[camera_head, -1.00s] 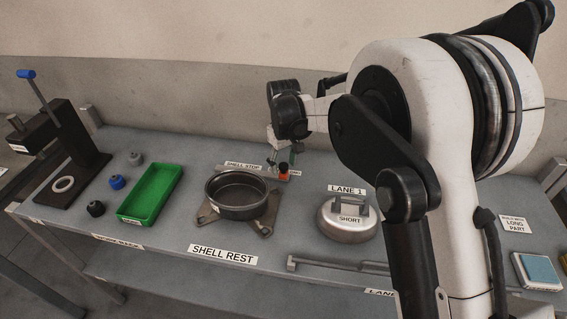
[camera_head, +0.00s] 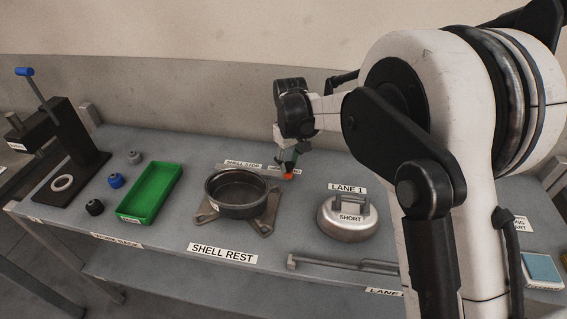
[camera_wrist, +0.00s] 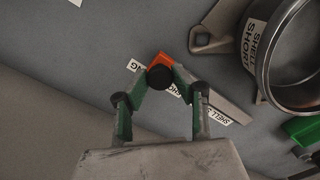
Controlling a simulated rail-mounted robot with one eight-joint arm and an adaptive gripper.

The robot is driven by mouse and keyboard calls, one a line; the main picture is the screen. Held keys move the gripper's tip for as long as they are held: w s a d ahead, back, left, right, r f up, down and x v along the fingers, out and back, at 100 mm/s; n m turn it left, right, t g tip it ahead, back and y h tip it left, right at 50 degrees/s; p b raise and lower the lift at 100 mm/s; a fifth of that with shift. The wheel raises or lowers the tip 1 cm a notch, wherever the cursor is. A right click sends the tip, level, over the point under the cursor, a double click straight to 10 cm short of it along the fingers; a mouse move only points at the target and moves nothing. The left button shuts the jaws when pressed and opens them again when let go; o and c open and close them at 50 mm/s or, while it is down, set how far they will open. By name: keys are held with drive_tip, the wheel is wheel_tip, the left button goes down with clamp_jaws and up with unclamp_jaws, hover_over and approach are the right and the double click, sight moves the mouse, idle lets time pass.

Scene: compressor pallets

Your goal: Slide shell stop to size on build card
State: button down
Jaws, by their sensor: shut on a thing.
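The shell stop is an orange block (camera_head: 288,175) with a round black knob (camera_wrist: 160,77). It sits at the right end of a grey rail (camera_wrist: 222,105) at the back of the bench. My gripper (camera_head: 289,160) reaches down onto it. In the wrist view, the green fingers of my gripper (camera_wrist: 160,88) are on either side of the knob, closed on it. A label ending in "NG" (camera_wrist: 134,66) shows beside the block; another rail label is partly covered. The build card (camera_head: 521,223) at the right is mostly hidden behind my arm.
A silver shell part (camera_head: 348,229) marked SHORT stands in front right. A green tray (camera_head: 151,192) and a lever press (camera_head: 78,150) are at the left.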

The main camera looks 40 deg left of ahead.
drive_tip(key=shift+w+d, duration=0.35)
drive_tip(key=shift+d, duration=0.4)
drive_tip(key=c, duration=1.4)
unclamp_jaws()
drive_tip(key=shift+w+d, duration=0.1)
wheel_tip(320, 180, up, 12)
drive_tip(key=shift+r, duration=0.1)
